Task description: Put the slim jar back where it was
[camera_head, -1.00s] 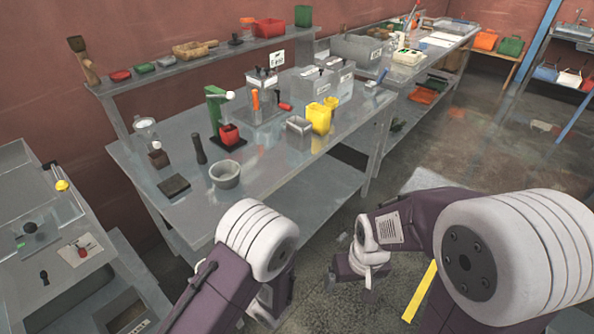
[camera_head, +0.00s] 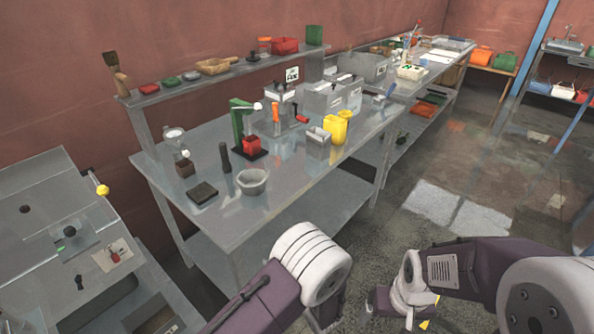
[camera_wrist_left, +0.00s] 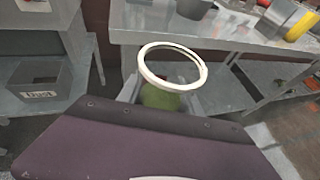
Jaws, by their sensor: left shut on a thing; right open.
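My left gripper (camera_wrist_left: 162,103) is shut around a jar (camera_wrist_left: 160,92) with a pale round rim and a greenish body, in the left wrist view. The jar's mouth faces the camera and its lower part is hidden by my wrist. In the head view the left gripper and this jar are hidden below my left arm. My right gripper (camera_head: 408,318) is open and empty, low in the head view over the floor. I cannot tell which spot on the furniture is the jar's former place.
A steel bench (camera_head: 290,215) holds a grey bowl (camera_head: 252,182), a green press (camera_head: 240,125) and yellow containers (camera_head: 337,128). A raised shelf (camera_head: 190,85) with small items runs behind it. A glass-topped station (camera_head: 45,215) stands left. A grey bin (camera_wrist_left: 38,88) shows in the wrist view.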

